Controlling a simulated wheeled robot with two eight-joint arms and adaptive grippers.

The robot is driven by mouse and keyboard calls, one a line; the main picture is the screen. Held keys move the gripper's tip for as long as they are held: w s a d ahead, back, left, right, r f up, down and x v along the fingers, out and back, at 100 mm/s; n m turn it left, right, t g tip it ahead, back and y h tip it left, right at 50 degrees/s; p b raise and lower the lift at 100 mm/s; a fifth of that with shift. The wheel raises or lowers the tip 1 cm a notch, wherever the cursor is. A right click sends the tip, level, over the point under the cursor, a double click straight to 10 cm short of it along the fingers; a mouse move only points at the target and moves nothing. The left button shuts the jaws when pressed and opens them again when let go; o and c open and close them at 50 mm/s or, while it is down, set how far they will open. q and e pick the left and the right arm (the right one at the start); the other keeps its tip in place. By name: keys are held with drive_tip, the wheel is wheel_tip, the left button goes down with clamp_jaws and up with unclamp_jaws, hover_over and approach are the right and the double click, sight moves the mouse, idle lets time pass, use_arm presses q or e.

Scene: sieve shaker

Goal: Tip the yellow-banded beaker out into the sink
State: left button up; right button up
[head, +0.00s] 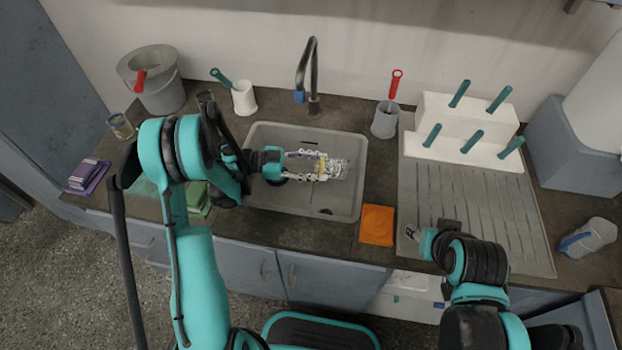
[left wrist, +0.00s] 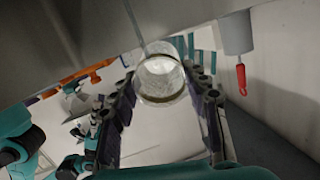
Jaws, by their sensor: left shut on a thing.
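My left gripper (head: 322,166) is shut on a clear glass beaker (head: 338,168) with a yellow band. It holds the beaker over the sink (head: 262,212), tipped onto its side with its far end pointing right. In the left wrist view the beaker (left wrist: 160,78) sits between the two dark fingers of my left gripper (left wrist: 165,95), and a band rings it. I cannot make out any liquid in the beaker. My right gripper (head: 413,234) is by the front of the drainboard, apart from the sink; its fingers are too small to read.
The faucet (head: 308,75) rises behind the sink. An orange sponge (head: 377,225) lies right of the sink, before the ribbed drainboard (head: 480,205). A grey cup (head: 385,119) with a red-handled brush stands behind. Another glass (head: 120,126) and a grey bucket (head: 155,85) stand left.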

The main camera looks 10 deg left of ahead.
use_arm(q)
drive_tip(key=shift+a+r+h, duration=0.25)
drive_tip(key=shift+r+h, duration=0.6)
drive_tip(key=shift+h, duration=0.05)
idle(0.4)
